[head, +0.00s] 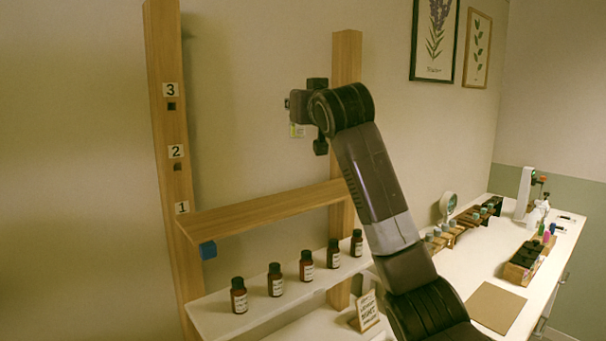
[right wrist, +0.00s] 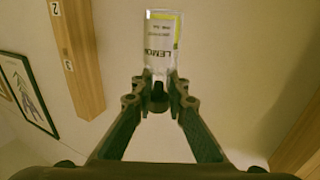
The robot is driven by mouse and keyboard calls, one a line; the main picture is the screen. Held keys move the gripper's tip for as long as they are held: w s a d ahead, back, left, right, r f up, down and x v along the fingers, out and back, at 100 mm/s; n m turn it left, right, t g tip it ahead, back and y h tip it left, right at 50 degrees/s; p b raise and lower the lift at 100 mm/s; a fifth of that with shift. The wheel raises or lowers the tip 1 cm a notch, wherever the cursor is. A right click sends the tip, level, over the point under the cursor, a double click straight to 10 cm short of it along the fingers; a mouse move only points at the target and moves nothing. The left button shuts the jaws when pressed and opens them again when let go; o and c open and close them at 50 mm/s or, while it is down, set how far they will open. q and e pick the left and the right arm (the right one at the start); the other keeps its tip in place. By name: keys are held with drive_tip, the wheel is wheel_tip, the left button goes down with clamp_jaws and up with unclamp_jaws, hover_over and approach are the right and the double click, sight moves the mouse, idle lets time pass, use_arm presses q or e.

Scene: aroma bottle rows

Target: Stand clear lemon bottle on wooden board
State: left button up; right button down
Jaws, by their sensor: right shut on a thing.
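The clear lemon bottle (right wrist: 160,40), with a white and yellow label, is held at its dark cap end by my right gripper (right wrist: 159,88). In the head view the bottle (head: 297,131) is small and partly hidden by my right gripper (head: 308,112), high above the wooden board. This wooden board (head: 275,207) is an empty shelf between two wooden posts, at the mark 1. My left gripper is not in view.
Several brown bottles (head: 306,266) stand in a row on a white shelf (head: 215,312) below the board. A post with marks 1 to 3 (head: 165,120) rises at left, another post (head: 345,110) behind my arm. A flat brown mat (head: 495,307) lies on the white counter at right.

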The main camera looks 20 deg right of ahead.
wheel_tip(320, 180, down, 14)
drive_tip(key=p, duration=0.2)
drive_tip(key=shift+d+f+p, duration=0.15)
drive_tip(key=shift+f+p, duration=0.05)
drive_tip(key=shift+p, duration=0.1)
drive_tip(key=c, duration=2.4)
unclamp_jaws()
drive_tip(key=shift+f, duration=0.2)
drive_tip(key=o, duration=0.5)
